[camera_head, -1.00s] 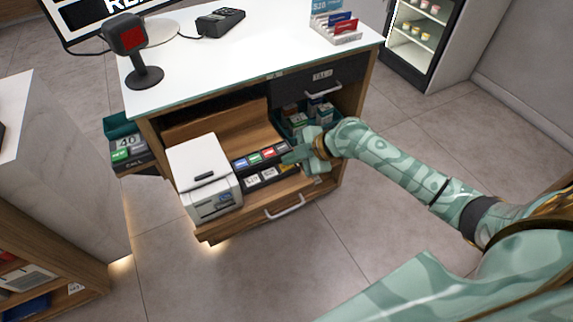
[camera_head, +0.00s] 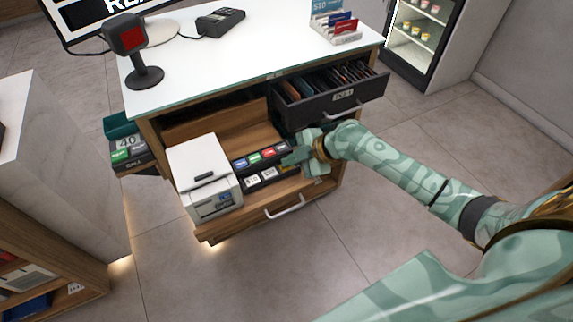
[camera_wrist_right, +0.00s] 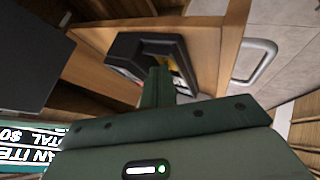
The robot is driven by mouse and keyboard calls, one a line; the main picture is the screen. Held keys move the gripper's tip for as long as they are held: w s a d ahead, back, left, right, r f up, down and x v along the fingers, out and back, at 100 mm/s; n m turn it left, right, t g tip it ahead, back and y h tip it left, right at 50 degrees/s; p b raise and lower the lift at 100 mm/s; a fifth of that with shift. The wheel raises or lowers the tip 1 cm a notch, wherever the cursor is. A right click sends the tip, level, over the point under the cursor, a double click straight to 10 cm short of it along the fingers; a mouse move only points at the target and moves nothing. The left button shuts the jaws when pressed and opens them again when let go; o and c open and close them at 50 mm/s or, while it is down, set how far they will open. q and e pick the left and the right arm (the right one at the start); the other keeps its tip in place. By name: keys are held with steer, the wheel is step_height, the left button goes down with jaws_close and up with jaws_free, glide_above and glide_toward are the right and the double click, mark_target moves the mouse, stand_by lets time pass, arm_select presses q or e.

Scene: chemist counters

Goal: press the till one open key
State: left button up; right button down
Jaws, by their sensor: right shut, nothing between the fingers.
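A dark key panel (camera_head: 262,157) with coloured keys in its back row and pale labelled keys in front sits on the wooden pull-out shelf, right of a white printer. Its right end is hidden by my right gripper (camera_head: 291,159), which is shut and empty with its tips at that end. The labels are too small to read surely, so I cannot tell which key is the till one open key. In the right wrist view the shut fingers (camera_wrist_right: 158,82) reach to the dark panel (camera_wrist_right: 128,52); contact is unclear. The till drawer (camera_head: 343,104) stands open, showing notes inside. My left gripper is out of view.
The white printer (camera_head: 204,163) stands left of the panel. The shelf's front handle (camera_head: 284,207) sticks out below. The open drawer overhangs close above my right wrist. The white countertop (camera_head: 240,55) carries a scanner (camera_head: 128,38) and a card terminal (camera_head: 220,20).

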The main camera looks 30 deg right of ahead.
steer(key=shift+r, duration=3.3)
